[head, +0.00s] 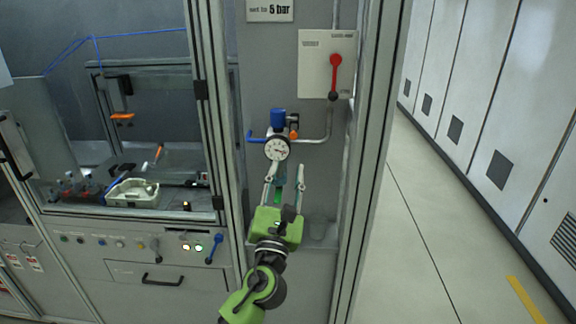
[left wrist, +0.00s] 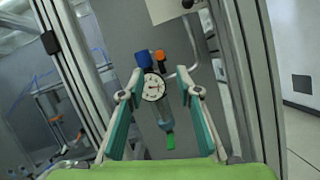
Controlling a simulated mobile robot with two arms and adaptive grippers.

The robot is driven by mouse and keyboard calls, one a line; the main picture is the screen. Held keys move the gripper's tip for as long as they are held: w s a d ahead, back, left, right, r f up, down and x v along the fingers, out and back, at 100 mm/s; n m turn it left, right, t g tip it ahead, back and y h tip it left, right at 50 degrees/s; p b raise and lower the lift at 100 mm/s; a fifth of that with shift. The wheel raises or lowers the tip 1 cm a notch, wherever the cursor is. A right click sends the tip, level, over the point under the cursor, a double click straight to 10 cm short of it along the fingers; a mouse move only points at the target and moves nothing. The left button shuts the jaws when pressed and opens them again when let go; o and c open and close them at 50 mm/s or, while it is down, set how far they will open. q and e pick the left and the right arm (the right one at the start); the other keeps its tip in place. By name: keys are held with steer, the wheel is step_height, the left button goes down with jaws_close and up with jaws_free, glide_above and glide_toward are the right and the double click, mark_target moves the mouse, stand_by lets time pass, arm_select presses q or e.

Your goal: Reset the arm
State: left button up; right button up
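My left gripper (head: 284,172) is open and empty in front of the grey panel, just below the round pressure gauge (head: 277,148). In the left wrist view the two fingers (left wrist: 160,95) are spread wide, with the gauge (left wrist: 154,87) and the blue-knobbed regulator (left wrist: 145,60) seen between and beyond them. A clear bowl with a green bottom (left wrist: 170,141) hangs below the gauge. The fingers look apart from these parts, though the exact distance cannot be told. My right gripper is in neither view.
Frame posts (head: 372,150) flank the panel. At left is a machine bay with a pale tray (head: 133,194) and a blue handle (head: 214,247). The floor (head: 430,230) at right is clear.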

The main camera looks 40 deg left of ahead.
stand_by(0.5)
arm_select(q)
step_height(320, 180, down, 34)
steer(key=d+f+n+g+h, duration=0.1)
steer(key=d+n+g+h, duration=0.1)
steer(key=n+g+h, duration=0.45)
steer(key=s+d+f+n+g, duration=0.25)
steer(key=s+f+n, duration=0.3)
steer(key=f, duration=0.55)
steer(key=s+d+f+n+g, duration=0.2)
steer(key=s+f+n+g, duration=0.15)
steer(key=s+f, duration=0.45)
steer(key=s+d+f+n+g+h, duration=0.1)
steer(key=s+f+n, duration=0.4)
steer(key=s, duration=0.6)
steer(key=s+d+f+n+g+h, duration=0.1)
steer(key=s+d+f+n+g, duration=0.2)
steer(key=s+f+n, duration=0.3)
steer(key=s+d+f+n+g+h, duration=0.1)
steer(key=s+f+n, duration=0.4)
steer(key=s+f, duration=0.6)
steer(key=s+d+g, duration=0.1)
steer(key=s+g, duration=0.1)
steer(key=s, duration=0.5)
steer(key=shift+d+f, duration=0.2)
steer(key=shift+f, duration=0.05)
